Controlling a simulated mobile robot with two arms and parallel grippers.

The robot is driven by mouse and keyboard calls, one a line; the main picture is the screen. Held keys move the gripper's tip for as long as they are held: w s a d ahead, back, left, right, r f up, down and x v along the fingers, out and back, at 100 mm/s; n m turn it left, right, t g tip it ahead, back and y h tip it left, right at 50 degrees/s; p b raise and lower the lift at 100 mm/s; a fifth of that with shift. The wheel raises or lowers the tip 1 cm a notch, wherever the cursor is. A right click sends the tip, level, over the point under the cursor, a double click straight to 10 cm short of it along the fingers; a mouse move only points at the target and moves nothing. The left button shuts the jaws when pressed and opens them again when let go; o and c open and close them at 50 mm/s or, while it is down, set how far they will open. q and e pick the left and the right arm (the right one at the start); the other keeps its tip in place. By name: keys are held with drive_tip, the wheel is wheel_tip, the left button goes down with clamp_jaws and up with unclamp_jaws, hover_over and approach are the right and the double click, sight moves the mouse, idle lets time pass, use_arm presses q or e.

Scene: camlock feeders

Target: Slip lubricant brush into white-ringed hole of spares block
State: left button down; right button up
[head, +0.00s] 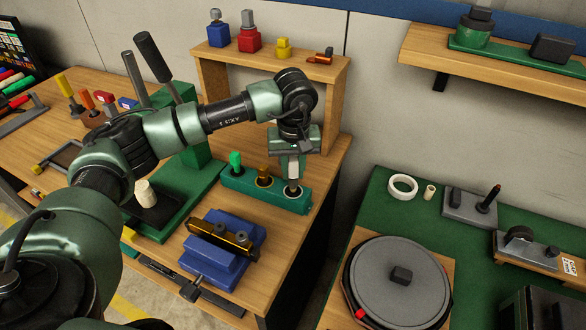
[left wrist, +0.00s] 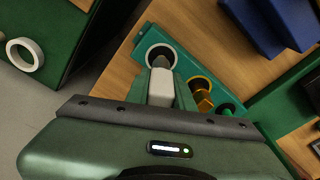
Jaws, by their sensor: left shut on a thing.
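The teal spares block (head: 246,190) lies near the right edge of the wooden bench; it also shows in the left wrist view (left wrist: 134,61). Its white-ringed hole (left wrist: 151,53) is at the end nearest my gripper. My left gripper (head: 293,172) points down over that end, shut on the lubricant brush (left wrist: 162,62). The brush is mostly hidden by the gripper; its grey tapered end is at the white-ringed hole, and I cannot tell how deep it is. My right gripper is not in view.
An orange piece (head: 264,172) and a green piece (head: 235,160) stand in the block's other holes. A blue fixture (head: 215,262) is in front. A wooden shelf (head: 335,68) stands behind. A green table (head: 375,215) lies right, across a gap.

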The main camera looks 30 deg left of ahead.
sight(293, 159)
use_arm(q)
drive_tip(key=shift+f+b, duration=0.3)
drive_tip(key=shift+f, duration=0.1)
drive_tip(key=shift+f+b, duration=0.55)
drive_tip(key=shift+f, duration=0.1)
drive_tip(key=c, duration=1.1)
unclamp_jaws()
drive_tip(key=shift+c, duration=0.2)
drive_tip(key=shift+r, duration=0.1)
drive_tip(key=r, duration=0.2)
drive_tip(key=r+b, duration=0.1)
drive_tip(key=r, duration=0.2)
drive_tip(key=r+b, duration=0.1)
drive_tip(key=r, duration=0.1)
drive_tip(key=shift+s+d+r, duration=0.15)
drive_tip(key=shift+s+d, duration=0.1)
drive_tip(key=shift+s, duration=0.15)
drive_tip(key=shift+r+p, duration=1.3)
drive_tip(key=shift+r, duration=0.95)
drive_tip(key=shift+f, duration=0.1)
